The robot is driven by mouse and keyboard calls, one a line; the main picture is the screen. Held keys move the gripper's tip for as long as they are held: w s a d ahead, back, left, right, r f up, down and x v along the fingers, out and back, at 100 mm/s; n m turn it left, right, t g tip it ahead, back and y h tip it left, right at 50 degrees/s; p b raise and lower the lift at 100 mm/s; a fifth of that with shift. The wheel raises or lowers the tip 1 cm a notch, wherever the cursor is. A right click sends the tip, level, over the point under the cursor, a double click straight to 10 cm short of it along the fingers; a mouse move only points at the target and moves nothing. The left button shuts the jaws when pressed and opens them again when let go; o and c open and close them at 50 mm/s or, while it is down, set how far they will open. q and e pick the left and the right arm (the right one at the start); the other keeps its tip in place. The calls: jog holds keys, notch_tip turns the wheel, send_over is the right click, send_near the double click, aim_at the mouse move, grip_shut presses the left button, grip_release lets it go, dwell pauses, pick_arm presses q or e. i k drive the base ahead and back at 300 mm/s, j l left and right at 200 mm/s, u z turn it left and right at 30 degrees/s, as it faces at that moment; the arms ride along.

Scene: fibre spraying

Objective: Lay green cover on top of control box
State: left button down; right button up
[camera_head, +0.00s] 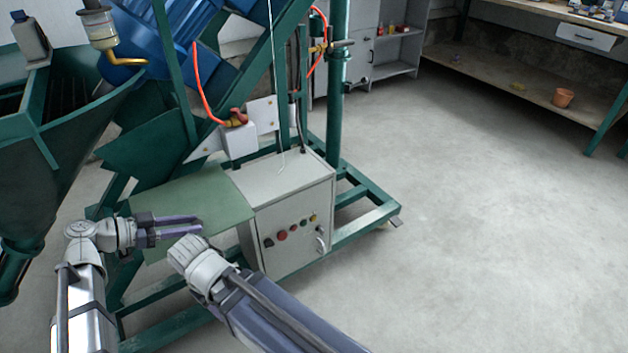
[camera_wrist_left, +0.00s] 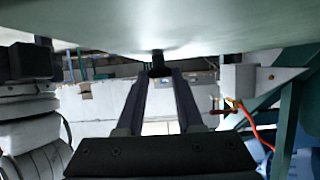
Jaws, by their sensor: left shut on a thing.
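The green cover (camera_head: 205,203) is a flat, pale green sheet at the left of the control box, its right edge at the box's left top edge in the head view. The control box (camera_head: 290,205) is light grey, with buttons on its front and a mostly bare top. My left gripper (camera_head: 200,226) is shut on the cover; in the left wrist view, its fingertips (camera_wrist_left: 158,72) meet at a small dark part under the sheet (camera_wrist_left: 230,25). My right arm's wrist is beside the cover's near edge; its fingers are hidden in the head view.
A green frame with a post (camera_head: 338,90) surrounds the box. A white bracket (camera_head: 240,141) and an orange hose (camera_head: 197,85) hang above its rear left. A hopper (camera_head: 60,130) stands at left. The floor at right is clear, before a workbench (camera_head: 530,85).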

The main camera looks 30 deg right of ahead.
aim_at(285, 179)
jog(key=l, duration=1.85)
